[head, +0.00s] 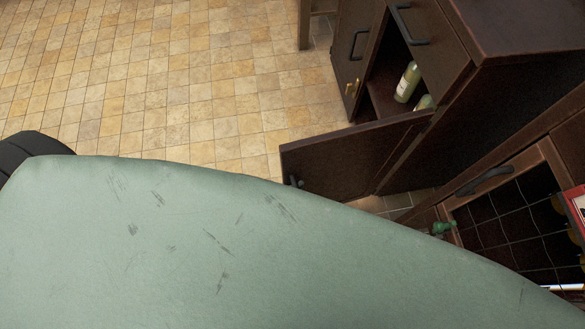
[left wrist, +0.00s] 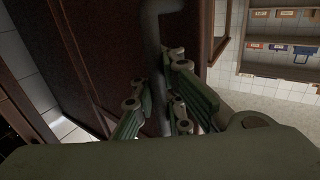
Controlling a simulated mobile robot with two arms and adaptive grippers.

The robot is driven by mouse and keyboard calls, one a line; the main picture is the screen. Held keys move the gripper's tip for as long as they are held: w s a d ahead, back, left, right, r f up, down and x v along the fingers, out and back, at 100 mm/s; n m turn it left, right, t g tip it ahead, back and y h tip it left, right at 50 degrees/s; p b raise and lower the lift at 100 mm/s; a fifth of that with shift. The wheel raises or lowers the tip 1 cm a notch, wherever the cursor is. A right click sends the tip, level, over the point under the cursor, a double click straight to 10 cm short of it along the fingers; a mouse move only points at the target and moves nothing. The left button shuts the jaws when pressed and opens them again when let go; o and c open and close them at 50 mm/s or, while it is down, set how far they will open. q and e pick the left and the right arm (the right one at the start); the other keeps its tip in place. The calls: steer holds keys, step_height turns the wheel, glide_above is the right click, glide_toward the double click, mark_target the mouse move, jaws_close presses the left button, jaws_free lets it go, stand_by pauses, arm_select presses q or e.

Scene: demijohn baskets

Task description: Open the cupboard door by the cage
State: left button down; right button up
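In the head view the dark brown cupboard (head: 500,40) beside the cage has its door (head: 345,157) standing wide open, swung out over the floor. Pale bottles (head: 407,82) show inside the open compartment. The barred cage (head: 510,228) is at the right. In the left wrist view my left gripper (left wrist: 160,108) has its green ribbed fingers on both sides of a dark upright handle (left wrist: 162,50), close against it, in front of a dark brown panel (left wrist: 105,45). In the head view a large green part of my own body hides most of that area. My right gripper is not in view.
A second cupboard front with a handle (head: 357,46) and a drawer handle (head: 410,24) are behind the open door. The tiled floor (head: 180,70) at the left is clear. Shelves (left wrist: 282,45) with labelled fronts show in the left wrist view.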

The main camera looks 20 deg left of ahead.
arm_select(q)
steer(key=shift+s+a+f, duration=0.2)
steer(key=shift+s+a, duration=0.2)
steer(key=shift+a, duration=0.2)
steer(key=c, duration=2)
jaws_free()
steer(key=shift+s+a, duration=0.1)
steer(key=shift+a, duration=0.05)
steer(key=shift+d+r, duration=0.15)
steer(key=shift+d, duration=0.1)
steer(key=s, duration=0.7)
steer(key=shift+s, duration=0.15)
